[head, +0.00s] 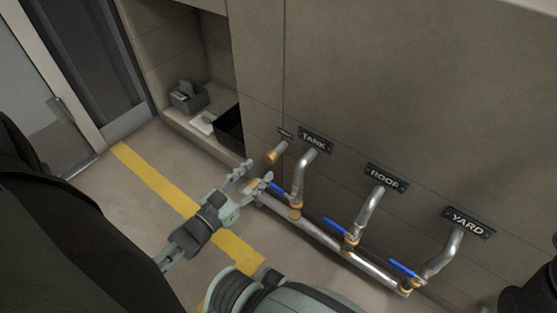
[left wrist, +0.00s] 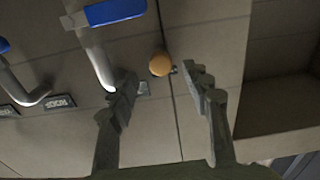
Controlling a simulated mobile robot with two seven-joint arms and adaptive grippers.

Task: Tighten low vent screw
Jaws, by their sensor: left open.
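A short pipe stub with a round brass cap (head: 277,153) sticks out of the wall, left of the TANK pipe. In the left wrist view the cap (left wrist: 160,63) shows between the finger lines, with a tiny light piece at its right side; I cannot tell if that is the vent screw. My left gripper (head: 258,171) is open and empty, in front of and below the cap, near the left end of the manifold. In the left wrist view its fingers (left wrist: 160,79) stand apart, with a visible gap to the cap. My right gripper is not in view.
A manifold pipe (head: 322,239) runs along the wall with blue valve handles (head: 336,228) and bent pipes labelled TANK, ROOF and YARD. A wall niche with a grey box (head: 188,98) and a dark bin (head: 230,128) lies to the left. The floor by the yellow stripe (head: 155,180) is clear.

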